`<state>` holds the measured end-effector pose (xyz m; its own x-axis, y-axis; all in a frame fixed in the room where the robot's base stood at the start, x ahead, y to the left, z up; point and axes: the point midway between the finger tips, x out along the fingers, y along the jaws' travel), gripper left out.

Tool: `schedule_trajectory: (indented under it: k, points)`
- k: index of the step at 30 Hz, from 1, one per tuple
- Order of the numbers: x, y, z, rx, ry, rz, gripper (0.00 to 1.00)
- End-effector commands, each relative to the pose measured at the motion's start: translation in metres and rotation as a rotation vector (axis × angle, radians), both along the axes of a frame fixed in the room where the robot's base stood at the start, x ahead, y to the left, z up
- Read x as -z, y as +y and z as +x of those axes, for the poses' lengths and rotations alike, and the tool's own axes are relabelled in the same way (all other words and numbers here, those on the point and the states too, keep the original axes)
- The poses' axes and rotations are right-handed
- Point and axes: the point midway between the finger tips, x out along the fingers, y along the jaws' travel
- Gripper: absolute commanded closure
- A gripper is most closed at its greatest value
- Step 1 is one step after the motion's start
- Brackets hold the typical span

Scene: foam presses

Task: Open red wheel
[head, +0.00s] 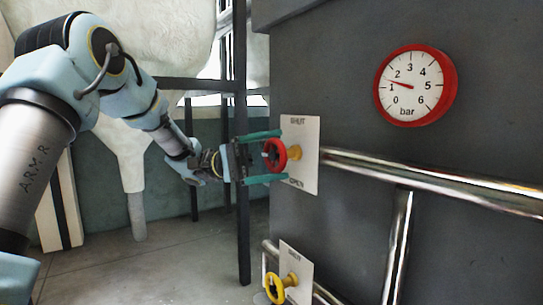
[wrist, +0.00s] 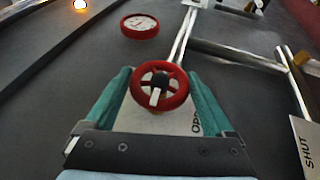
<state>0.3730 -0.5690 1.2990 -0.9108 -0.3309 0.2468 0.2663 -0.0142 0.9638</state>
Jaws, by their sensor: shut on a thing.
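The red wheel (head: 274,155) stands on a pipe in front of a white plate (head: 304,160) marked SHUT at the top and OPEN at the bottom. My gripper (head: 268,157) reaches it from the left, with one teal finger above the wheel and one below. In the wrist view the red wheel (wrist: 158,87) sits between the two teal fingers of my gripper (wrist: 160,92), which are shut on its rim. A white mark on the wheel points toward the lower side of that view. The plate's lettering is partly hidden there.
A red-rimmed gauge (head: 414,86) on the dark grey wall reads a little above 1 bar. A yellow wheel (head: 277,287) with its own plate sits lower down. Shiny pipes (head: 430,179) run along the wall. A dark post (head: 241,220) stands close behind my gripper.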

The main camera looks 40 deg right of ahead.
Motion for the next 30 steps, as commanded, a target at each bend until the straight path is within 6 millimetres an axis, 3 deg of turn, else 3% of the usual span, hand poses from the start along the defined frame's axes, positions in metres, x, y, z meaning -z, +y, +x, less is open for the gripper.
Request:
schedule_trajectory:
  k: [15,30]
  points:
    - [0.0007,0.0001,-0.0008,0.001,0.37,0.022,0.67]
    - [0.0007,-0.0002,-0.0015,0.002,0.451,0.026,0.67]
